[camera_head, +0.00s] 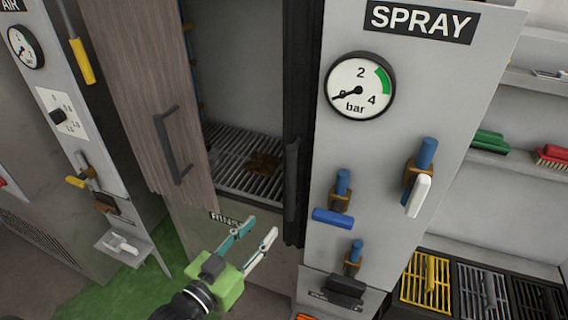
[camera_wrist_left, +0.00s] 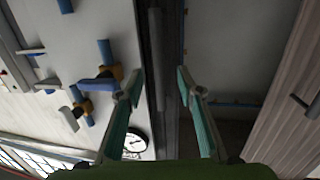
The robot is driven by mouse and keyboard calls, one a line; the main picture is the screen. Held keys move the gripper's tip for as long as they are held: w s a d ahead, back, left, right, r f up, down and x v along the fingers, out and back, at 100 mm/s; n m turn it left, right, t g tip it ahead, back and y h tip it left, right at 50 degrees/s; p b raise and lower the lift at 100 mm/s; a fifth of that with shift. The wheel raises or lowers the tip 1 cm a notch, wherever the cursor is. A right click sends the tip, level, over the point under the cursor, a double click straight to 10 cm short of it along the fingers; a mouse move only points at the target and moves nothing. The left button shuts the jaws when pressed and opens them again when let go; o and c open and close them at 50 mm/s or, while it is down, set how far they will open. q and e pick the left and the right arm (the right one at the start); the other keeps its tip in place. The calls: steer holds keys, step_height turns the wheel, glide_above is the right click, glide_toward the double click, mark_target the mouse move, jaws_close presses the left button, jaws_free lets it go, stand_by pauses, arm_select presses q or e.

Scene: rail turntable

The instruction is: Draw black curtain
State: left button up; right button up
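The black curtain (camera_head: 299,90) shows as a narrow dark vertical strip at the right edge of the booth opening, beside the SPRAY panel. A dark upright handle (camera_head: 291,180) is on its lower part. In the left wrist view the black curtain (camera_wrist_left: 170,95) runs down the middle, with the handle (camera_wrist_left: 155,60) along it. My left gripper (camera_head: 262,228) is open and empty, in front of and lower than the handle in the head view. In the left wrist view its fingers (camera_wrist_left: 158,76) stand on either side of the strip, and I see no contact. My right gripper is not in view.
A brown wood-grain panel (camera_head: 150,90) with a dark handle covers the left of the opening. Inside is a slatted grate (camera_head: 240,165) with a brown item. The SPRAY panel (camera_head: 400,150) at right carries a gauge and protruding blue valves. Shelves with brushes stand far right.

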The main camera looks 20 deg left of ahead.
mark_target(288, 186)
arm_select(q)
steer(key=shift+t, duration=0.4)
steer(key=w+d+r+p, duration=0.1)
steer(key=w, duration=0.3)
steer(key=w+d+r+p, duration=0.1)
steer(key=w, duration=0.3)
steer(key=w+d+r+p, duration=0.1)
steer(key=w+r+p, duration=0.1)
steer(key=w, duration=0.2)
steer(key=shift+r, duration=0.1)
steer(key=shift+w+d, duration=0.2)
steer(key=shift+w, duration=0.5)
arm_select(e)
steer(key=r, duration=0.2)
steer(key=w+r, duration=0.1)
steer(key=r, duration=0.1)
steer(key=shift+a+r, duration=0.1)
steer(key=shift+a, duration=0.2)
arm_select(q)
jaws_close()
